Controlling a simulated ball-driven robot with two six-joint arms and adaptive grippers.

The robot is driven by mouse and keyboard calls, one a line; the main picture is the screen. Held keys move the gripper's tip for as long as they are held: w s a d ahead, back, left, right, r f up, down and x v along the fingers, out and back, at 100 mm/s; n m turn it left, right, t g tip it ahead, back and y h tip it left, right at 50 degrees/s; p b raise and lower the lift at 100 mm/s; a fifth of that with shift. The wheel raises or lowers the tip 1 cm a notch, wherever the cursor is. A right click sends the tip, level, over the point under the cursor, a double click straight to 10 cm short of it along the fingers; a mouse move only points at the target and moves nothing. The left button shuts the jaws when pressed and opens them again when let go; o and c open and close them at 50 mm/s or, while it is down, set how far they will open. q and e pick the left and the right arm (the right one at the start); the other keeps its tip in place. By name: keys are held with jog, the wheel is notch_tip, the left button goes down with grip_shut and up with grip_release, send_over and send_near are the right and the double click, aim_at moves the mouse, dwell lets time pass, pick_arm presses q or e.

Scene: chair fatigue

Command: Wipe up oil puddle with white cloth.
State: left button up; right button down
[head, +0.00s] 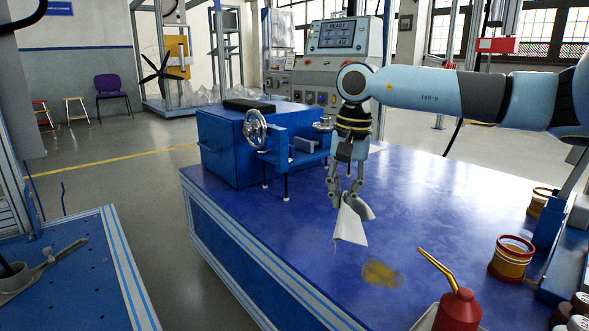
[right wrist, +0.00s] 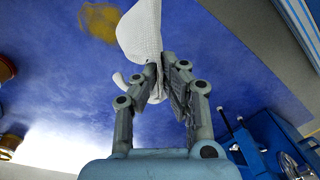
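The oil puddle (head: 382,274) is a yellow-brown patch on the blue tabletop (head: 440,220). It also shows at the top of the right wrist view (right wrist: 98,20). My right gripper (head: 347,193) is shut on the white cloth (head: 350,226), which hangs from its fingers above the table, behind and to the left of the puddle. In the right wrist view the cloth (right wrist: 140,32) is pinched between the fingertips (right wrist: 160,72). The cloth looks apart from the puddle. My left gripper is not in view.
A red oil can (head: 458,310) with a yellow spout stands right of the puddle. A red and yellow tin (head: 511,258) is farther right. A blue vise-like machine (head: 290,145) stands at the table's back left. The tabletop around the puddle is mostly clear.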

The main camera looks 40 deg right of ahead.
jog(key=shift+g, duration=0.4)
jog(key=f, duration=0.1)
jog(key=s+f, duration=0.1)
jog(key=d+f+b, duration=0.1)
jog(key=f, duration=0.1)
jog(key=shift+s, duration=0.35)
jog(key=shift+c, duration=2.4)
grip_release()
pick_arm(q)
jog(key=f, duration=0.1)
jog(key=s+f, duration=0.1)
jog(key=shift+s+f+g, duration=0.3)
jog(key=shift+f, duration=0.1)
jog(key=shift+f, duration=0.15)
pick_arm(e)
jog(key=shift+f, duration=0.1)
jog(key=shift+f+b, duration=1.4)
jog(key=shift+f, duration=0.5)
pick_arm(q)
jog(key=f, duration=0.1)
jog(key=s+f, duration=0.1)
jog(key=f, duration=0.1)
pick_arm(e)
jog(key=shift+c, duration=0.3)
grip_shut()
